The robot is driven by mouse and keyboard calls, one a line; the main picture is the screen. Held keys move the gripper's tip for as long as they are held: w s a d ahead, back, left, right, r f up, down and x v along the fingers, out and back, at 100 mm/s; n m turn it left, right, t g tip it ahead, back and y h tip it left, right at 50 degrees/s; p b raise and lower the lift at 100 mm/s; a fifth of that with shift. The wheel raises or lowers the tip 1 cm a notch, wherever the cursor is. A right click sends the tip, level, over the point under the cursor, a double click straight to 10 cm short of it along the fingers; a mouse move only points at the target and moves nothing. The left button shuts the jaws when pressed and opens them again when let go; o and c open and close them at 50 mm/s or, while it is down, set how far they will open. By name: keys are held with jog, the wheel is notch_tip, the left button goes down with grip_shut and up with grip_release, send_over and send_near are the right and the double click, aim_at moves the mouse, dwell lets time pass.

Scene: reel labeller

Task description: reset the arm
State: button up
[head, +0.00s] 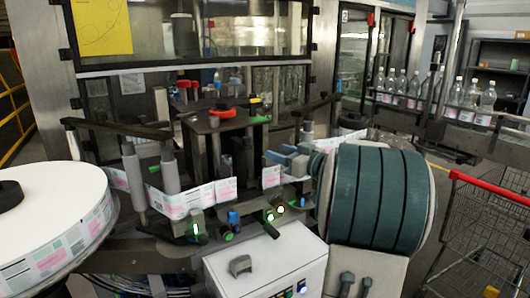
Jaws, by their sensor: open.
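My arm fills the centre right of the head view, with a thick link banded in dark teal close to the camera. My gripper (279,154) shows small at the far end of the arm, pointing left, with its bluish fingers apart. It is in front of the labelling machine, by the strip of labels (216,192). I see nothing held between the fingers. Parts of the gripper and wrist are hard to make out against the machine.
A white label reel (45,215) stands at the left. A white control box (265,262) with a grey handle is below centre. Clear bottles (470,100) stand on a conveyor at the right. A red-handled cart (490,190) is at the right edge.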

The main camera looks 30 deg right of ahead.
jog(key=s+a+f+m+g+h, duration=0.1)
jog(key=s+a+m+g+h, duration=0.15)
jog(key=a+m+h, duration=0.45)
jog(key=s+a+f+n+g+y, duration=0.1)
jog(key=s+a+f+n+g, duration=0.1)
jog(key=s+a+f+g, duration=0.3)
jog(key=s+a+f+n+g, duration=0.1)
jog(key=s+a+f+g, duration=0.5)
jog(key=s+a+f, duration=0.4)
jog(key=s+a, duration=0.4)
jog(key=s, duration=0.5)
jog(key=shift+f+n+y, duration=0.35)
jog(key=shift+n+y, duration=0.05)
jog(key=shift+d, duration=0.1)
